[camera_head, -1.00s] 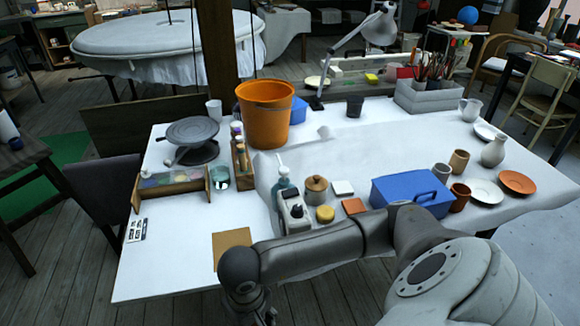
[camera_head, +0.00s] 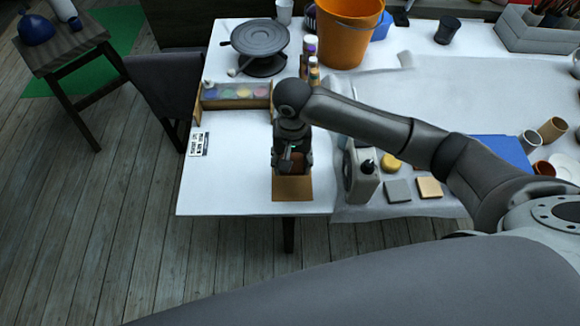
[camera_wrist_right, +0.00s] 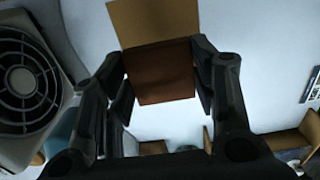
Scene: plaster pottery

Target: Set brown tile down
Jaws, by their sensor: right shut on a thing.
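My right gripper (camera_head: 292,165) is over the front left part of the white table, above a tan square mat (camera_head: 292,190). It is shut on the brown tile (camera_wrist_right: 160,72), which the right wrist view shows between its fingers (camera_wrist_right: 160,80). In that view the tile overlaps the near part of the tan mat (camera_wrist_right: 155,20). I cannot tell whether the tile touches the mat or hangs just above it. In the head view the gripper hides most of the tile. My left gripper is not in view.
A pale boxy device (camera_head: 361,180) stands just right of the gripper. Beyond it lie a grey tile (camera_head: 398,191) and a peach tile (camera_head: 429,188). A wooden paint rack (camera_head: 236,104) is behind left, with a small printed card (camera_head: 198,144) nearby. The table's front edge is close.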

